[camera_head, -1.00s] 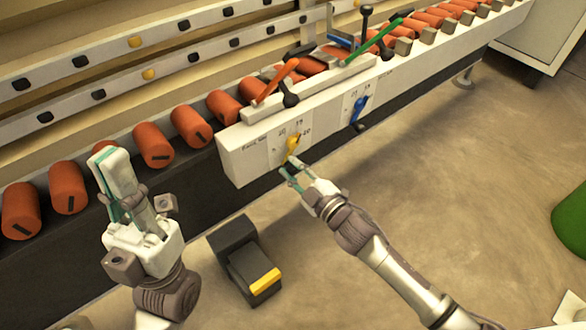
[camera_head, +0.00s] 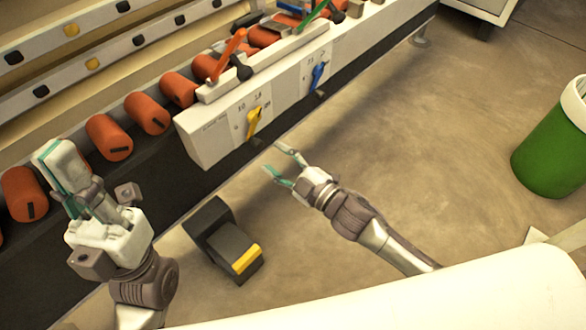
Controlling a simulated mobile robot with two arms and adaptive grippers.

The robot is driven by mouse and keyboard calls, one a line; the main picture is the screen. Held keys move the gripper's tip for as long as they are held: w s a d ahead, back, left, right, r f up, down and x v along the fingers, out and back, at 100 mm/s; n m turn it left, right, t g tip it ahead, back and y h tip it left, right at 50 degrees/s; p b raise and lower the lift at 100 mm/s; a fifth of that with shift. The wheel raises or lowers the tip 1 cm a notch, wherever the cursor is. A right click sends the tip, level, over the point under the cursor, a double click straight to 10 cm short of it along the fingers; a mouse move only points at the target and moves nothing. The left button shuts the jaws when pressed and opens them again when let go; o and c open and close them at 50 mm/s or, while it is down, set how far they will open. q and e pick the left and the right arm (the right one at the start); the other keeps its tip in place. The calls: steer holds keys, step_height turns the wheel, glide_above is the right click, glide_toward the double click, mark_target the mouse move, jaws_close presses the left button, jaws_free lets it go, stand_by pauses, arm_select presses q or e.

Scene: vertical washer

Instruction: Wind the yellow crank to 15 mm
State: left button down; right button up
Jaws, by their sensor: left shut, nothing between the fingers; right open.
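The yellow crank (camera_head: 254,122) sits on the white front panel (camera_head: 200,140) of the machine, over a dial scale with small printed numbers. Its exact setting is too small to read. My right gripper (camera_head: 281,164) is open and empty, below and to the right of the crank and apart from it. My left gripper (camera_head: 58,172) is shut and empty at the left, in front of the orange rollers and well away from the crank.
A blue crank (camera_head: 318,75) is on the same panel to the right. Red (camera_head: 229,55) and green (camera_head: 312,14) levers stand above. A black box with a yellow edge (camera_head: 246,258) is on the floor below. A green bin (camera_head: 550,150) stands at right; floor between is clear.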

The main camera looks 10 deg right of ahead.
steer(key=v, duration=0.5)
steer(key=shift+s+d, duration=0.15)
steer(key=shift+s, duration=0.05)
